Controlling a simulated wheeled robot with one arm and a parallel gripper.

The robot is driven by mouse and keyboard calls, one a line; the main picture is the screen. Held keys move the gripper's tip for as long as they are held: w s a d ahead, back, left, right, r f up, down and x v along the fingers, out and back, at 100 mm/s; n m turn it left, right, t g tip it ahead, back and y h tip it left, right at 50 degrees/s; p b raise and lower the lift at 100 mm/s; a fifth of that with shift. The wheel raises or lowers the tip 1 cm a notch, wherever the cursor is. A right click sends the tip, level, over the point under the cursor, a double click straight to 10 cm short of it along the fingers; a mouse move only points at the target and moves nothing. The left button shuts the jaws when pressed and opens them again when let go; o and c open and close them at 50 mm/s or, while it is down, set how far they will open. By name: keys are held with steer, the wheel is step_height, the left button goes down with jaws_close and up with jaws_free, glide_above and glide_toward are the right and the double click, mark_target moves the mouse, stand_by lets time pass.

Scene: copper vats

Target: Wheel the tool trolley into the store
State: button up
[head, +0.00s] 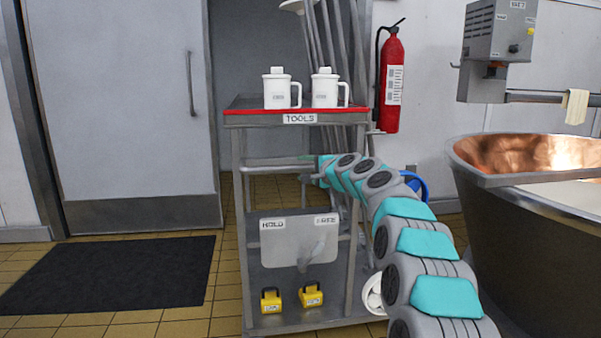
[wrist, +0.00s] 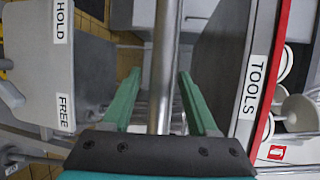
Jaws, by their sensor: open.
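The tool trolley (head: 299,118) stands in the middle of the head view. It has a red-edged top, a TOOLS label and grey legs. Two white lidded jugs (head: 277,90) stand on top. A panel (head: 285,241) below carries HOLD and FREE labels, and its lever (head: 319,248) leans towards FREE. My gripper (wrist: 158,80) is open, with its green fingers on either side of a metal bar (wrist: 164,50) of the trolley. I cannot tell whether they touch it. In the head view my gripper (head: 309,170) is small, at the trolley's side rail.
A grey door (head: 122,100) stands at left, with a black mat (head: 110,273) before it. A recess with several poles (head: 325,40) lies behind the trolley. A copper vat (head: 540,220) fills the right. A red extinguisher (head: 392,85) hangs on the wall. Yellow weights (head: 311,295) sit on the lower shelf.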

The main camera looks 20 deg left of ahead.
mark_target(307, 168)
steer(key=shift+b+v, duration=0.3)
steer(key=shift+v, duration=0.7)
steer(key=shift+s+d+r, duration=0.15)
steer(key=shift+s+d, duration=0.1)
steer(key=shift+d, duration=0.15)
steer(key=shift+b+v, duration=0.3)
steer(key=shift+v, duration=0.6)
